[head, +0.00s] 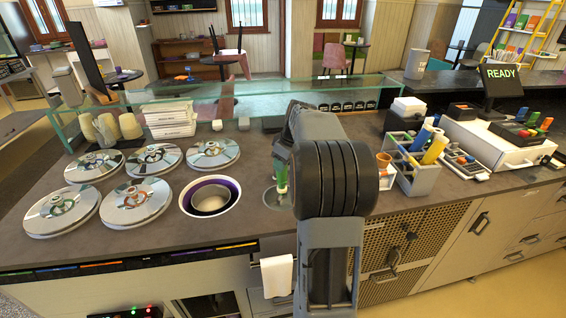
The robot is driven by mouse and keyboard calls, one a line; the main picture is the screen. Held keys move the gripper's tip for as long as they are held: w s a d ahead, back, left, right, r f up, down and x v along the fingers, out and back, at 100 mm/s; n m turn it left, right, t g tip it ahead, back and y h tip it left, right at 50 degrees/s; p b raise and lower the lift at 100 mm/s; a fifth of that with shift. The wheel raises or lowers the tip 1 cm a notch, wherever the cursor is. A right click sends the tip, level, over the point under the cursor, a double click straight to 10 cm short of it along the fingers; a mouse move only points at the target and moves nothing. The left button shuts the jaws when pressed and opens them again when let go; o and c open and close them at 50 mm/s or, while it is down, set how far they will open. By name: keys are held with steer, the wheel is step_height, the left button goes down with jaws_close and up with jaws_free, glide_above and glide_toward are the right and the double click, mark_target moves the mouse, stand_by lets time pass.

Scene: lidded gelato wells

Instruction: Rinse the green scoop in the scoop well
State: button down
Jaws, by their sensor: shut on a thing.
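The green scoop (282,177) is upright over the scoop well (269,198), a round opening in the dark counter. Its green handle shows just under my gripper (283,162), which is shut on it. My arm hides the right side of the well and part of the gripper. The scoop's lower end is at the well opening; I cannot tell how deep it is.
Several wells with shiny round lids (140,197) fill the left of the counter. An open well (211,197) with a purple-rimmed inside is left of the scoop well. A glass guard (240,100) runs behind. A grey caddy (417,177) stands to the right.

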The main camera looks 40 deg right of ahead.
steer(key=shift+r, duration=0.1)
step_height(320, 180, up, 13)
steer(key=p, duration=0.9)
steer(key=shift+p, duration=0.35)
